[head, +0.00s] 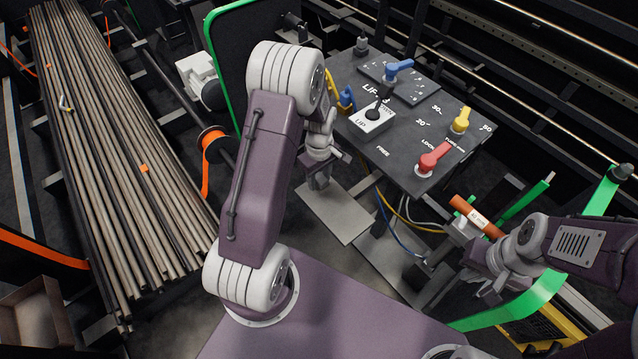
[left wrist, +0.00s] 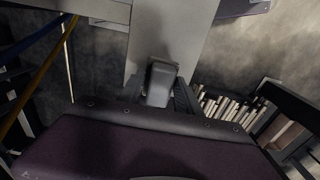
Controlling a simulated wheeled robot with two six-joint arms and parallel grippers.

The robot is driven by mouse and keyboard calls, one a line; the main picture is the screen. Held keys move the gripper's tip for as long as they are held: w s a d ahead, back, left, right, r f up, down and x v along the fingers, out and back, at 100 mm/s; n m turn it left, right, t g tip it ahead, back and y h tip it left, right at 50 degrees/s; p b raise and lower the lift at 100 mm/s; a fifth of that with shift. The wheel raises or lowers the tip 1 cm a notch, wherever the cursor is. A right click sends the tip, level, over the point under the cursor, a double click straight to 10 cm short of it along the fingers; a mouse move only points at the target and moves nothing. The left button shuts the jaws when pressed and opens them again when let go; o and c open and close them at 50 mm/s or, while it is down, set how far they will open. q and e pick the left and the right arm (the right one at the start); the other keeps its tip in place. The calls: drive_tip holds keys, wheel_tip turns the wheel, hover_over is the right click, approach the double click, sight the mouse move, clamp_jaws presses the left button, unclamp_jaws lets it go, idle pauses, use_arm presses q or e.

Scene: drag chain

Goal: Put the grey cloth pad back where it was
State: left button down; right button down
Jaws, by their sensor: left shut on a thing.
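My left gripper (head: 322,170) hangs in front of the near left edge of the dark control panel, partly hidden by my own arm. In the left wrist view, a small grey padded block, seemingly the grey cloth pad (left wrist: 161,82), sits between the fingers of the left gripper (left wrist: 161,98), which is shut on it. The pad is hard to make out in the head view. My right gripper (head: 484,284) is at the right, below an orange-brown cylinder; its jaw gap is unclear and I see nothing held in it.
A pale plate (head: 335,212) lies below the left gripper. Cables hang under the panel. A long bundle of rods (head: 110,150) fills the left. Green strips stand at right.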

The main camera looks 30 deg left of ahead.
sight(319, 184)
use_arm(q)
drive_tip(key=shift+f, duration=1.5)
drive_tip(key=shift+f, duration=0.1)
drive_tip(key=c, duration=0.8)
unclamp_jaws()
wheel_tip(319, 184, up, 12)
drive_tip(key=shift+d+r, duration=0.1)
drive_tip(key=shift+r, duration=0.1)
drive_tip(key=s+d+m, duration=0.2)
drive_tip(key=s+m, duration=0.2)
drive_tip(key=s+d+r+m, duration=0.1)
drive_tip(key=s+d+m, duration=0.2)
drive_tip(key=s+m, duration=0.1)
drive_tip(key=s+d+r+m+t, duration=0.1)
drive_tip(key=s+d+m, duration=0.1)
drive_tip(key=s+m, duration=0.2)
drive_tip(key=shift+s+d+m, duration=0.15)
drive_tip(key=shift+s+m, duration=0.2)
drive_tip(key=shift+m, duration=0.35)
